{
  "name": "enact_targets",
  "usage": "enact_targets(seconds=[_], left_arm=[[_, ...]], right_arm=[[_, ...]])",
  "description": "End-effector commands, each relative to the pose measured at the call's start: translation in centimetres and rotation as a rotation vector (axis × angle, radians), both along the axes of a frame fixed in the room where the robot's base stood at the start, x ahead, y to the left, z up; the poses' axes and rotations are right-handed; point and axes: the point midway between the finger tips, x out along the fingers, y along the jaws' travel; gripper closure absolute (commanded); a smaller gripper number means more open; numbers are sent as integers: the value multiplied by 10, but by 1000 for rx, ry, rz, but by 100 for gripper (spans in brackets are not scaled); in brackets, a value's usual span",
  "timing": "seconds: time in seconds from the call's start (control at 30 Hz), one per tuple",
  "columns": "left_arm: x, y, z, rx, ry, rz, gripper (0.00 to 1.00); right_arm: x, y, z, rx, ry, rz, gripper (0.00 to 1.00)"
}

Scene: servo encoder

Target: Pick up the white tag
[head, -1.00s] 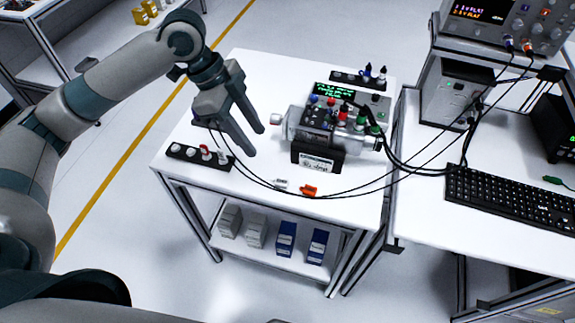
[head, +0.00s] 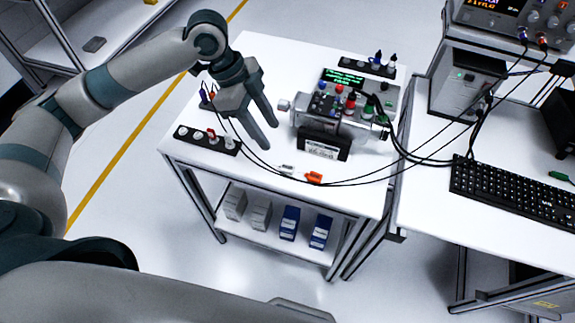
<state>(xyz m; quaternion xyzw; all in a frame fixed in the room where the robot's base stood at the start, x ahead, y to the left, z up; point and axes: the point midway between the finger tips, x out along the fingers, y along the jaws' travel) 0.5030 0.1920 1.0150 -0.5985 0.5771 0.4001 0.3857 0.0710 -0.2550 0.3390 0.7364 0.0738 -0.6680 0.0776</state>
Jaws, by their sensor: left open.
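The small white tag (head: 286,169) lies on the white table, just left of the orange tag (head: 314,178) and close to a black cable. My left gripper (head: 272,136) is open and empty. It hangs above the table with its fingers pointing down, up and to the left of the white tag in the picture. The fingers do not touch the tag. My right gripper is not in view.
The servo device (head: 327,120) with a black label plate stands right of my left gripper. A black strip with knobs (head: 208,140) lies at the left. Black cables cross the table to the right-hand desk with a keyboard (head: 515,184). The table front is clear.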

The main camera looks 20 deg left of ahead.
Motion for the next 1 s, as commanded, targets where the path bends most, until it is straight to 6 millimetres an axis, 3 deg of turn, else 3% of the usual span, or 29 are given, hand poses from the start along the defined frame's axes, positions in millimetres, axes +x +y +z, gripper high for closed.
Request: enact_targets(seconds=[0.4,1.0], left_arm=[[0,-25,-60,0,2,-1,58],[0,-29,-73,-1,2,0,58]], right_arm=[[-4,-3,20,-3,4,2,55],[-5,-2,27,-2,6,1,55]])
